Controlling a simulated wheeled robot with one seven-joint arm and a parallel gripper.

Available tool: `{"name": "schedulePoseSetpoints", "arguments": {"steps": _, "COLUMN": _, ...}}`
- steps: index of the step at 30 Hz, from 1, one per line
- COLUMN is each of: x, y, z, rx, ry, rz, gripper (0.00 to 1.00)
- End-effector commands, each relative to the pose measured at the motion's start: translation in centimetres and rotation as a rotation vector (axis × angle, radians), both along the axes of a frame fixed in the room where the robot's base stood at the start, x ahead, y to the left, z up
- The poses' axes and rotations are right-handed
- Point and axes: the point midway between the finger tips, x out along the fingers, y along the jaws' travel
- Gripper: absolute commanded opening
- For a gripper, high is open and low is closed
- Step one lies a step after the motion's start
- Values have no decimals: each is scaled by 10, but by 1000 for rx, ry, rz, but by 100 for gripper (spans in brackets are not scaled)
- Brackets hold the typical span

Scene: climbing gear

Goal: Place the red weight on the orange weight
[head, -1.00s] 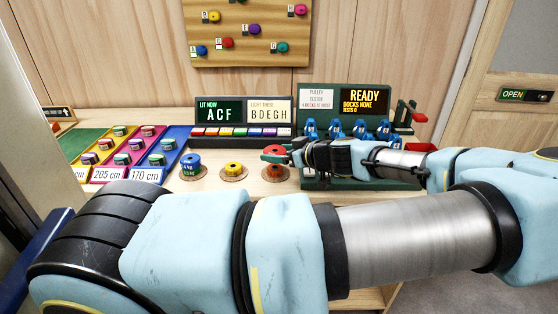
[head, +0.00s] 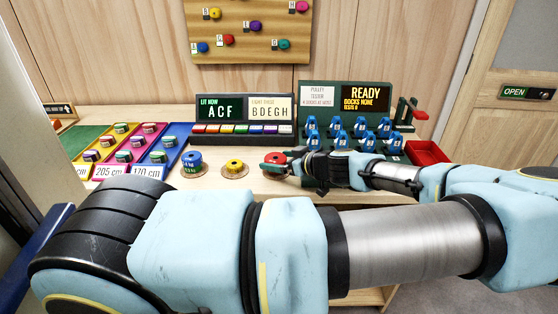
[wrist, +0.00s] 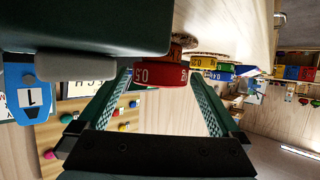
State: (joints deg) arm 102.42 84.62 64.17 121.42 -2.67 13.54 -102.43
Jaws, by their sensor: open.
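The red weight (head: 273,158) sits at the right end of the row of weights, directly over the orange weight (head: 273,170), which shows only as a thin band beneath it. It appears to rest on it. In the wrist view, which is upside down, the red weight (wrist: 160,75) is between the fingertips, with the darker orange weight (wrist: 178,52) just beyond. My gripper (wrist: 160,90) is open, with a finger on each side of the red weight and visible gaps. In the head view my gripper (head: 290,162) reaches in from the right.
A blue-and-green stack (head: 191,162) and a yellow weight (head: 234,168) stand to the left on round bases. Behind are the letter display (head: 243,113) and the green pulley tester (head: 345,105) with blue pulleys. A red tray (head: 428,152) lies at right.

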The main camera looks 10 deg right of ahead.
Motion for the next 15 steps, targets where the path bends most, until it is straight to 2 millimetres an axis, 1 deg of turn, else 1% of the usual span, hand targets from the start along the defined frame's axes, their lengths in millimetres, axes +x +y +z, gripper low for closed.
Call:
{"name": "schedulePoseSetpoints", "arguments": {"steps": 3, "x": 0, "y": 0, "z": 4, "rx": 0, "ry": 0, "rz": 0, "gripper": 100}}
{"name": "schedulePoseSetpoints", "arguments": {"steps": 5, "x": -4, "y": -4, "z": 3, "rx": -2, "ry": 0, "rz": -2, "gripper": 100}}
{"name": "schedulePoseSetpoints", "arguments": {"steps": 8, "x": -17, "y": -14, "z": 7, "rx": -5, "ry": -1, "rz": -5, "gripper": 100}}
{"name": "schedulePoseSetpoints", "arguments": {"steps": 15, "x": -57, "y": -40, "z": 27, "rx": -3, "ry": 0, "rz": -4, "gripper": 100}}
